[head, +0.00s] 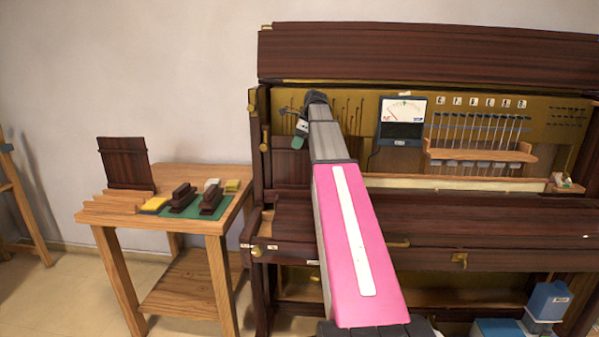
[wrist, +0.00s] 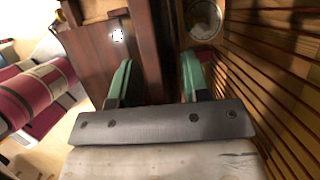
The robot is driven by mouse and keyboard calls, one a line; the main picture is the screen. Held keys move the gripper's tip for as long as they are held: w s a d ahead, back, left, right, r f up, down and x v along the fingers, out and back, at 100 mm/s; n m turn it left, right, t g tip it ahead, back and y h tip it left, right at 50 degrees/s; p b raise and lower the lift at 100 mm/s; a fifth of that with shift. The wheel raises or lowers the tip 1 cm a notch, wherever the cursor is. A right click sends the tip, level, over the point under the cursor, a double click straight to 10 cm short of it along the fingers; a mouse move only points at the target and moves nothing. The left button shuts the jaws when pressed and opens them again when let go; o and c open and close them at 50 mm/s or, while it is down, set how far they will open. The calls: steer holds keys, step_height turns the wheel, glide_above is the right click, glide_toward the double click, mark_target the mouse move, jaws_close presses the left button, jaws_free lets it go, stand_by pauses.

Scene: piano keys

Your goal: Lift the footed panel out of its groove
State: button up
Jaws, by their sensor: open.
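A dark wooden panel (head: 290,168) stands upright at the left end of the open piano, below my gripper (head: 300,130). It looks like the footed panel, but its foot and groove cannot be made out. In the wrist view my gripper (wrist: 158,75) is open, with two green fingers apart. A dark upright board edge (wrist: 148,40) shows between the fingers, and I cannot tell whether they touch it. A reddish-brown board with a white tag (wrist: 95,55) lies to its left. Another dark panel (head: 126,162) stands upright on the side table at the left.
The side table (head: 190,228) holds dark blocks (head: 182,199), yellow pieces and a green mat. Inside the piano are a meter (head: 402,118) and a wooden rail (head: 480,152) with rods. Strings and slats (wrist: 285,70) run close at the right of the wrist view.

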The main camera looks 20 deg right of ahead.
jaws_close()
stand_by(0.3)
